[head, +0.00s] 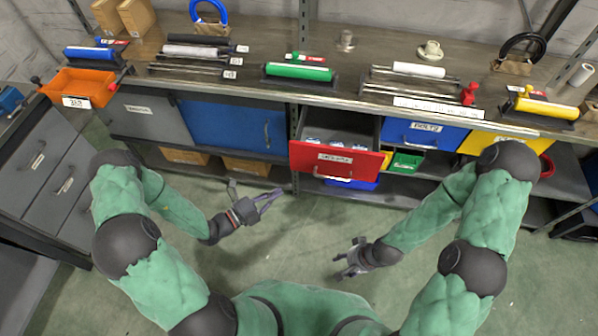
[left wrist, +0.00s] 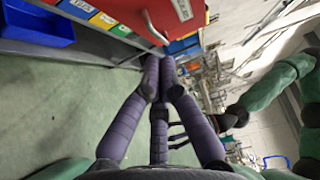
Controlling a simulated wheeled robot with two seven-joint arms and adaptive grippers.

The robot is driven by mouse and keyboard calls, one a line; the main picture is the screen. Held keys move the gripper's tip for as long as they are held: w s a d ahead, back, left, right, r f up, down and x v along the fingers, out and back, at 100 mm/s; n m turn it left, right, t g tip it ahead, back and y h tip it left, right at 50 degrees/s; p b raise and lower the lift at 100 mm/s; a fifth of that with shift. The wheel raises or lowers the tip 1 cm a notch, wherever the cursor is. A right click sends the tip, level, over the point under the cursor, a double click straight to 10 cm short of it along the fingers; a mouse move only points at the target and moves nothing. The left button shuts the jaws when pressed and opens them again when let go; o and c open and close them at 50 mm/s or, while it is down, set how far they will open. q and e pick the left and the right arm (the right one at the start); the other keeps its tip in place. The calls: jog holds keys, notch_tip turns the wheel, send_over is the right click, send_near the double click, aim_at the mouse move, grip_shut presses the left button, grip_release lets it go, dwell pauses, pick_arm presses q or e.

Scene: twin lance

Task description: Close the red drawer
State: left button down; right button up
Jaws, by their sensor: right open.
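The red drawer (head: 310,160) is pulled out from the workbench, with its front standing forward of the blue drawer beside it. It has a white label and a pale handle, and small blue and white items show inside. In the left wrist view the red front (left wrist: 185,14) is at the top, just beyond my fingertips. My right gripper (head: 348,262) is open and empty, lower, over the floor.
The blue drawer (head: 402,133) and yellow drawer (head: 485,145) at the right look shut. Green and blue bins (head: 405,162) sit on the shelf below. The green floor before the bench is clear.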

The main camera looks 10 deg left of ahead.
pick_arm(q)
jog(key=b, duration=0.3)
send_near(313, 162)
jog(key=d, duration=0.3)
jog(key=w, duration=0.1)
jog(key=w+b, duration=0.1)
jog(key=w, duration=0.1)
jog(key=shift+w+d+f, duration=0.1)
jog(key=shift+w+d, duration=0.2)
jog(key=shift+d, duration=0.1)
jog(key=shift+w, duration=0.1)
